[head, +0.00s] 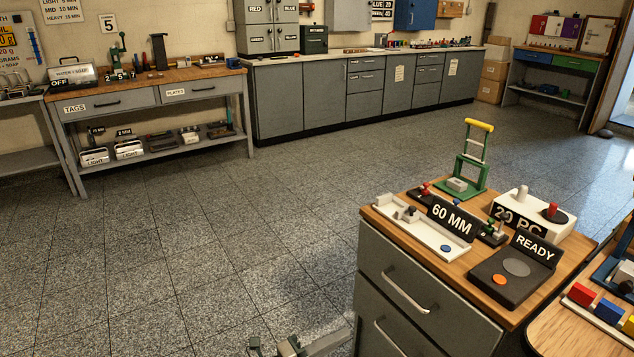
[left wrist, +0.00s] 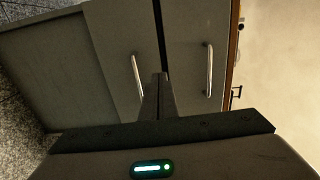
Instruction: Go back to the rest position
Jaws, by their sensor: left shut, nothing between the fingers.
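My left gripper (head: 268,348) shows at the bottom edge of the head view, low over the speckled floor, left of the wooden-topped cabinet (head: 420,290). Part of it is cut off by the frame. My right gripper does not show in either view.
The cabinet top carries a 60 MM tray (head: 425,233), a READY box (head: 512,272), a white box with a red knob (head: 535,210) and a green stand (head: 465,170). A wooden table (head: 570,335) stands at the lower right. The middle floor (head: 220,240) is clear.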

